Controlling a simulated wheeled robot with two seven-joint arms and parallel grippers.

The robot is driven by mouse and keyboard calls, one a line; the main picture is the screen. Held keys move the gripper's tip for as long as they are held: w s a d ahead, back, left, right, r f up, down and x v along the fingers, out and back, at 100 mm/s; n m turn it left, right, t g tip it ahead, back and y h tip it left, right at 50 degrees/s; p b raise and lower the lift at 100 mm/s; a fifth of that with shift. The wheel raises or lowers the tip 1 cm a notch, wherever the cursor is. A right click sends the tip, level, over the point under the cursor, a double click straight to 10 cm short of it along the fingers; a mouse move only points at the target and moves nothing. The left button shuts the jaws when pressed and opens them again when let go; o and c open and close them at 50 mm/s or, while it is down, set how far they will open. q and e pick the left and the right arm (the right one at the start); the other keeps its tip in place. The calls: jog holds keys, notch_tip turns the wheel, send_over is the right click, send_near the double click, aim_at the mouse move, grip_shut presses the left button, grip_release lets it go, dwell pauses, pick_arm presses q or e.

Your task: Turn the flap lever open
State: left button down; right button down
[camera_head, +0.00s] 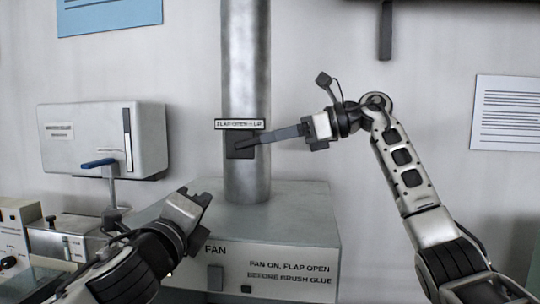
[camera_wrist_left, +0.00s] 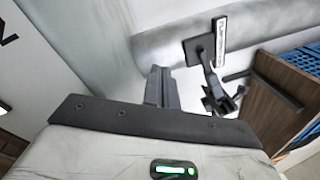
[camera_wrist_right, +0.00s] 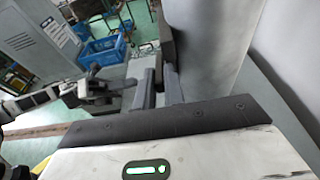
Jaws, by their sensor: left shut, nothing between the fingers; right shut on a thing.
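The flap lever (camera_head: 247,146) is a dark bar on a dark square plate on the grey vertical duct, just under the "FLAP OPEN" label (camera_head: 239,124). It points right, roughly level with a slight upward tilt. My right gripper (camera_head: 268,137) reaches in from the right and is shut on the lever's outer part, hiding its end. In the left wrist view the plate (camera_wrist_left: 200,48) and label appear at the upper right. In the right wrist view my fingers (camera_wrist_right: 164,82) are close together below the dark plate (camera_wrist_right: 164,40). My left gripper (camera_head: 204,198) is shut and empty, low and left of the duct.
The fan box (camera_head: 285,225) stands under the duct, marked "FAN ON, FLAP OPEN BEFORE BRUSH GLUE". A grey wall box (camera_head: 85,140) and a blue-handled lever (camera_head: 98,163) are at left. A white notice (camera_head: 505,113) hangs at right. The wall between duct and notice is clear behind my right arm.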

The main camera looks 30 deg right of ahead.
pick_arm(q)
jog(key=s+d+m+t, duration=0.1)
jog(key=s+d+m, duration=0.1)
jog(key=s+d, duration=0.1)
jog(key=s+d+r+m, duration=0.1)
jog(key=s+d+m, duration=0.1)
jog(key=d+m, duration=0.1)
jog(key=s+d+m+t+y, duration=0.1)
jog(key=s+d+m, duration=0.1)
jog(key=s+d, duration=0.1)
jog(key=shift+s+r+m+t, duration=0.25)
jog(key=shift+s+m+t, duration=0.05)
jog(key=shift+s+m, duration=0.1)
jog(key=x, duration=1)
jog(key=shift+a, duration=0.1)
jog(key=shift+w+a+r, duration=0.1)
jog(key=shift+a+r, duration=0.05)
jog(key=shift+r, duration=0.45)
jog(key=shift+w+a+r, duration=0.1)
jog(key=shift+a+r, duration=0.1)
jog(key=shift+r, duration=0.45)
jog(key=shift+w+a+r, duration=0.1)
jog(key=shift+a+r, duration=0.05)
jog(key=shift+r, duration=0.45)
